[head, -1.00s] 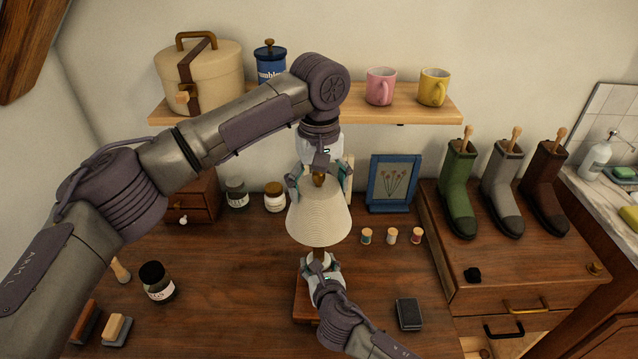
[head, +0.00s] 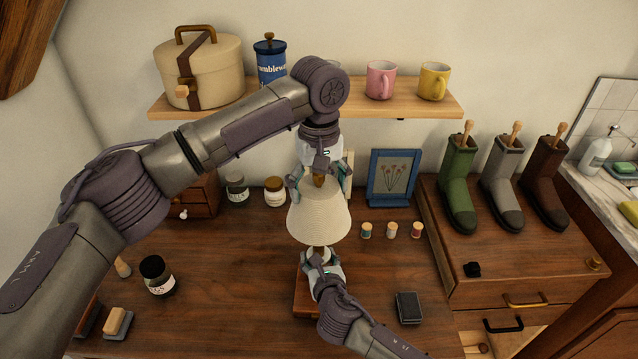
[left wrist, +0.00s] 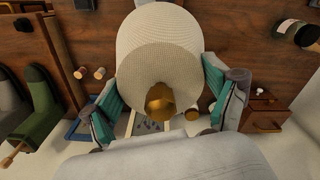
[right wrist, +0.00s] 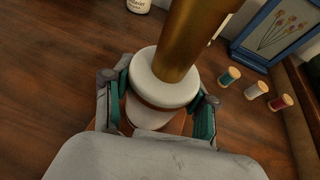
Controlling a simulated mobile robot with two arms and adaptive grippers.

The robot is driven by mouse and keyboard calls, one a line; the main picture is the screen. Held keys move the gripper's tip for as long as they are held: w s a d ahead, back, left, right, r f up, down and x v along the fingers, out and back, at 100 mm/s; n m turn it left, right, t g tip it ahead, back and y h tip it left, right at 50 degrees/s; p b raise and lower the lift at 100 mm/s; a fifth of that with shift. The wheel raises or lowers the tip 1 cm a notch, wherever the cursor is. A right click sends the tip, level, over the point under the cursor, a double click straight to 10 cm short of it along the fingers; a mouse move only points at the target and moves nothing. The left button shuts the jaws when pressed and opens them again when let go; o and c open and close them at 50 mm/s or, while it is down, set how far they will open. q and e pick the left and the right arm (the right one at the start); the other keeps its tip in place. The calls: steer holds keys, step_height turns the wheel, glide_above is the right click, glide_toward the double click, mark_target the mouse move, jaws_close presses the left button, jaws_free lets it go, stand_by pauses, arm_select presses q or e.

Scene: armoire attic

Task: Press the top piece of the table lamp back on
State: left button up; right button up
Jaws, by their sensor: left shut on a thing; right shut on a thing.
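The lamp's top piece is a cream shade (head: 319,218) with a brass knob (left wrist: 160,103) on top. My left gripper (head: 319,188) comes down from above and is shut on this top piece, its fingers on either side of the knob. The lamp's lower part has a white collar (right wrist: 162,90) and a brass stem (right wrist: 190,45). My right gripper (right wrist: 160,100) is shut around the collar, just above the brown lamp base (head: 303,300). The shade sits over the stem, roughly upright. The joint inside the shade is hidden, so I cannot tell whether it is seated.
The wooden shelf (head: 420,107) with mugs is behind my left arm. A blue picture frame (head: 393,178) and several thread spools (head: 391,230) stand right of the lamp. A dark box (head: 408,308) lies front right. Jars (head: 157,276) stand left.

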arm_select(q)
steer(key=shift+f, duration=0.6)
stand_by(0.3)
steer(key=shift+f, duration=0.65)
